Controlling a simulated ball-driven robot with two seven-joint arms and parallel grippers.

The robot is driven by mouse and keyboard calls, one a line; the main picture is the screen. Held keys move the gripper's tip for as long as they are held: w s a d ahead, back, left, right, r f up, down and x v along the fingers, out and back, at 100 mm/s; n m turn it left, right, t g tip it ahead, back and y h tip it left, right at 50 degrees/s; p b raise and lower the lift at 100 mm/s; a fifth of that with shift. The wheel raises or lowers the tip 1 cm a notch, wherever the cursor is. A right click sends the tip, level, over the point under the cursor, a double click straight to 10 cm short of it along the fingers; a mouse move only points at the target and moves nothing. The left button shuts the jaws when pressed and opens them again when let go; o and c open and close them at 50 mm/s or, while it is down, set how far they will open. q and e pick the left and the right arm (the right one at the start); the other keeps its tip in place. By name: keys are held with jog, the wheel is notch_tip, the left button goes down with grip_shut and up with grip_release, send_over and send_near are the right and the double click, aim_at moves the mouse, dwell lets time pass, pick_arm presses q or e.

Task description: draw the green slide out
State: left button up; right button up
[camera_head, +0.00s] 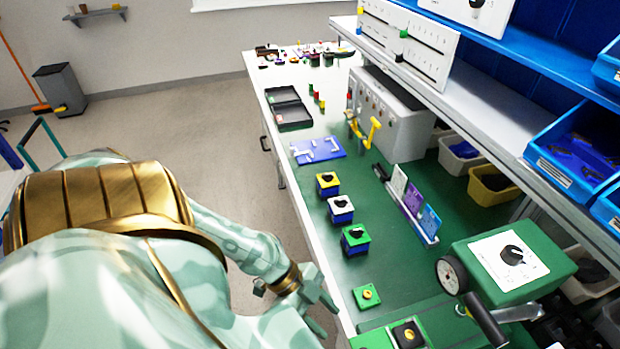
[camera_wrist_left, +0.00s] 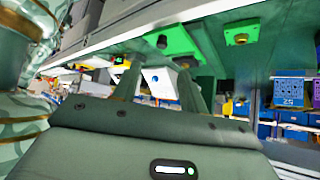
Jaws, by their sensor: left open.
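A white panel (camera_head: 427,45) with slots stands on the upper right shelf; a small green knob (camera_head: 403,33) sits on it, and it is the only green slide-like part I can make out. My left gripper (camera_head: 322,308) is open and empty at the near front edge of the bench, far below and left of that panel. In the left wrist view the left gripper (camera_wrist_left: 160,88) shows its two fingers apart, with nothing held between them. The green knob cannot be made out there. My right gripper is not in view.
A green block with a yellow button (camera_head: 367,294) is near my left gripper. Several switch cubes, one green-topped (camera_head: 355,238), line the bench front. A green box with a black dial (camera_head: 515,262) stands at right. A grey cabinet with yellow levers (camera_head: 385,115) stands behind.

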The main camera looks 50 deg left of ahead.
pick_arm(q)
jog(key=shift+b+v, duration=0.35)
jog(key=shift+v, duration=1.75)
